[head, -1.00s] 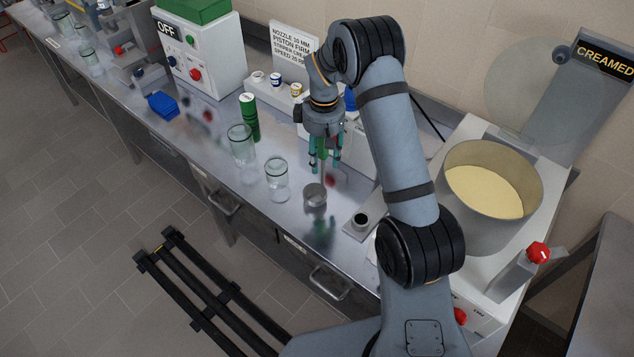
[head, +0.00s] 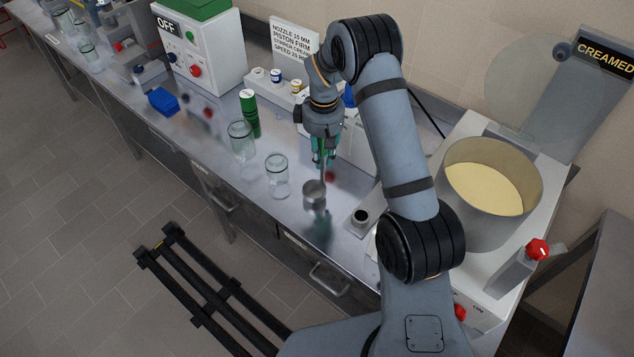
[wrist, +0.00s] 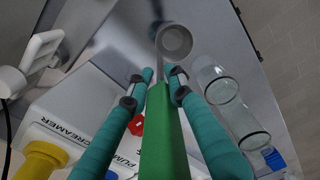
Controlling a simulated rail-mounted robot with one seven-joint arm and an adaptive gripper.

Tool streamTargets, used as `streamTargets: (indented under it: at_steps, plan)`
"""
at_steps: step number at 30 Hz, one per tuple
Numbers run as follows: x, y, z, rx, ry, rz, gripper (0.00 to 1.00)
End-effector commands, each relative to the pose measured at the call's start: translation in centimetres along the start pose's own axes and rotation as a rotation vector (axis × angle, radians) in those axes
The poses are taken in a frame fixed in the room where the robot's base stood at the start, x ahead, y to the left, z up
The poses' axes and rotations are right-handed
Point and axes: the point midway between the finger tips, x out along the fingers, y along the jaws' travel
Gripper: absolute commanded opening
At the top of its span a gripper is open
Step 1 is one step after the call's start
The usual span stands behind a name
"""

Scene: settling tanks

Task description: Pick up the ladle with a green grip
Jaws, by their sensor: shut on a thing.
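The ladle has a green grip (wrist: 162,130) and a round metal bowl (wrist: 174,42). In the wrist view the grip lies between the two teal fingers of my gripper (wrist: 153,84), which are shut on it. In the head view my gripper (head: 323,160) points down over the bench, with the ladle's bowl (head: 314,192) hanging below it. I cannot tell for sure how far the bowl is from the bench top. The grip is mostly hidden by the fingers in the head view.
Two glass jars (head: 277,176) (head: 241,140) and a green cylinder (head: 249,114) stand left of my gripper on the steel bench. A large pot of cream-coloured stuff (head: 486,188) stands at the right.

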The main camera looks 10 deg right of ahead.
Motion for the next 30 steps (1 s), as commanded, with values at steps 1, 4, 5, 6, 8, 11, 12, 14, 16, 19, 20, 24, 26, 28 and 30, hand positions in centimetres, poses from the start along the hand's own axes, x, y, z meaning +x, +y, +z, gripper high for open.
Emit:
streamTargets:
  at_steps: [1,4,5,6,8,11,12,14,16,19,20,24,26,28,30]
  plan:
    - [0.0,0.0,0.0,0.0,0.0,0.0,0.0]
    - [0.0,0.0,0.0,0.0,0.0,0.0,0.0]
    - [0.0,0.0,0.0,0.0,0.0,0.0,0.0]
    - [0.0,0.0,0.0,0.0,0.0,0.0,0.0]
    - [0.0,0.0,0.0,0.0,0.001,0.0,0.0]
    - [0.0,0.0,0.0,0.0,0.001,0.0,0.0]
    - [0.0,0.0,0.0,0.0,0.001,0.0,0.0]
    - [-0.1,0.0,0.0,0.0,0.001,0.001,0.0]
    - [-0.3,0.1,-0.1,0.0,0.002,0.001,0.0]
    - [-1.0,0.1,-0.1,0.0,0.003,0.002,0.0]
    - [-1.3,0.1,-0.1,0.0,0.004,0.003,0.0]
    - [-3.5,0.1,-0.2,-0.001,0.008,0.005,0.0]
    - [-4.4,0.6,0.8,0.006,0.005,0.003,0.0]
    - [-5.2,1.1,2.4,0.006,0.004,0.003,0.0]
    - [-6.2,1.7,3.9,0.006,0.004,0.003,0.0]
